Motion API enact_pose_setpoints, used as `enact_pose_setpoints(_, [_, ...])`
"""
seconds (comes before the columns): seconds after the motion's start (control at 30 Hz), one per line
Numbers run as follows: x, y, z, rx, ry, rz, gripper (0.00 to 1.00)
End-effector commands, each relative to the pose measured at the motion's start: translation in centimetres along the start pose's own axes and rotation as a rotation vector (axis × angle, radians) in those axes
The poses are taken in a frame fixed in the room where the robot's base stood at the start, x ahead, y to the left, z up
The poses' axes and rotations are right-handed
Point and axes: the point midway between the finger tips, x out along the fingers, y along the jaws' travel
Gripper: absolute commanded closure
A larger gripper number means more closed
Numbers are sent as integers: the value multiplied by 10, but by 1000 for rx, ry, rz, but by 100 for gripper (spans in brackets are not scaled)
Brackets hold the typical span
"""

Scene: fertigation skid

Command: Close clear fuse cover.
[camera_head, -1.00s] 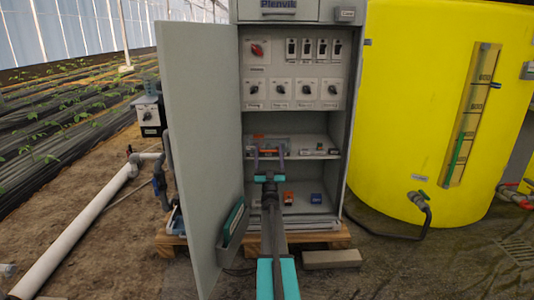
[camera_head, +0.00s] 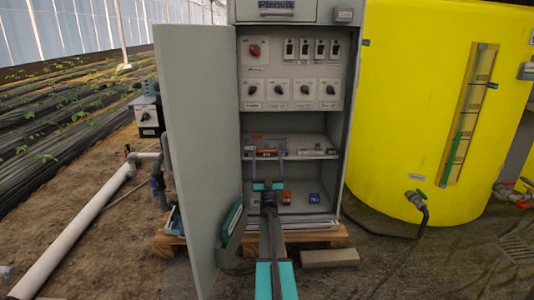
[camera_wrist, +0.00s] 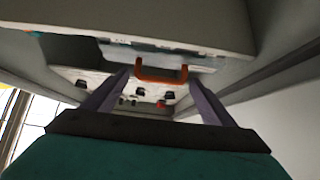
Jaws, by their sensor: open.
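The clear fuse cover (camera_head: 278,141) shows faintly on the cabinet's middle shelf, at left. Its see-through edges are hard to make out, and I cannot tell its exact angle. In the wrist view, an orange handle (camera_wrist: 161,79) hangs from a pale, see-through panel (camera_wrist: 170,56). My gripper (camera_head: 268,158) is in front of that shelf, pointing into the cabinet. In the wrist view, my gripper (camera_wrist: 158,73) is open, with one purple finger on each side of the orange handle. I see no contact with the handle.
The cabinet door (camera_head: 196,150) stands open at left, with a document pocket (camera_head: 231,230) low on it. Switches fill the panel (camera_head: 292,75) above. Below, an orange part (camera_head: 287,197) and a blue part (camera_head: 314,197) sit on the cabinet floor. A yellow tank (camera_head: 410,120) stands at right.

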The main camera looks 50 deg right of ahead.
Motion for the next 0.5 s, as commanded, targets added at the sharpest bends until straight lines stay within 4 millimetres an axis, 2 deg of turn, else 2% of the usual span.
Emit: enact_pose_setpoints(0.5, [-63, 0, -2, -2, -2, -2, 22])
